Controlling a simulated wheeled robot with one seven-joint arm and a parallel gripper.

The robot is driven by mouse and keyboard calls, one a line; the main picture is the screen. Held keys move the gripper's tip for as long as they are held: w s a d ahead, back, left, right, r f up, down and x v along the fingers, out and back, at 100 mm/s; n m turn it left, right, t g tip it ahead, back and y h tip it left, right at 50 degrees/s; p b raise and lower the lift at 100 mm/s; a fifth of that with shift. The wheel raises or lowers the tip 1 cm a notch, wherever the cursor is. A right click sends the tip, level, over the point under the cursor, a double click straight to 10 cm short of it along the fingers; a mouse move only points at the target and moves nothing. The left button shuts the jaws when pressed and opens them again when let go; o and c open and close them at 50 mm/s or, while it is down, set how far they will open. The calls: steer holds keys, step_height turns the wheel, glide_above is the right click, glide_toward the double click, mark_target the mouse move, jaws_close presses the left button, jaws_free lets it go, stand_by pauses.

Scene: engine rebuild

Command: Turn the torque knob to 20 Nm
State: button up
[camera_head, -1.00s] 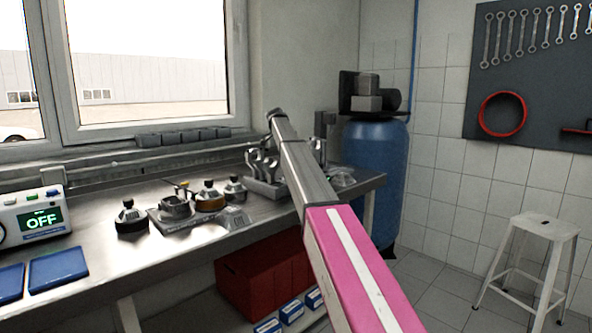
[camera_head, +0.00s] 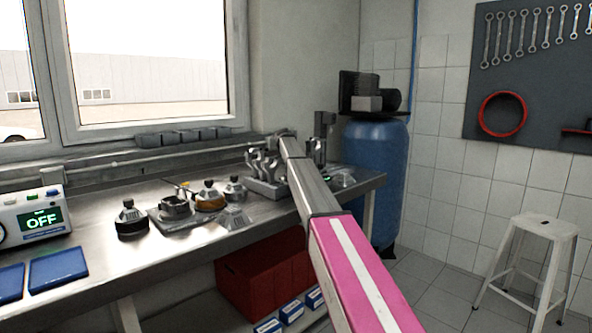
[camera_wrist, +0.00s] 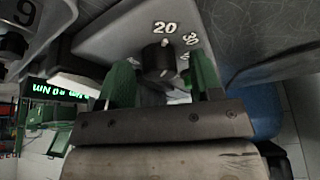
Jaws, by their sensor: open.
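The torque knob (camera_wrist: 152,57) is a small dark cylinder on a grey panel in the wrist view, with printed numbers beside it. The "20" (camera_wrist: 165,27) is just above the knob in the picture, and "30" (camera_wrist: 190,39) is to its right. A small pale mark shows on the knob's edge towards "20", but I cannot tell the exact setting. My gripper (camera_wrist: 161,64) is open, with one green finger on each side of the knob; contact is unclear. In the head view my arm hides the gripper and knob.
A green-lit display (camera_wrist: 58,90) reading in Nm shows at the left of the wrist view. In the head view, the steel bench (camera_head: 90,252) holds several engine parts and a box reading OFF (camera_head: 42,222). A blue tank (camera_head: 378,170) stands beyond the bench end.

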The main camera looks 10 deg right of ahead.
steer(key=c, duration=0.9)
steer(key=shift+n, duration=0.8)
steer(key=o, duration=0.9)
steer(key=shift+r, duration=0.1)
steer(key=v, duration=1)
steer(key=shift+s+r, duration=0.25)
steer(key=shift+r, duration=0.1)
steer(key=shift+s, duration=0.15)
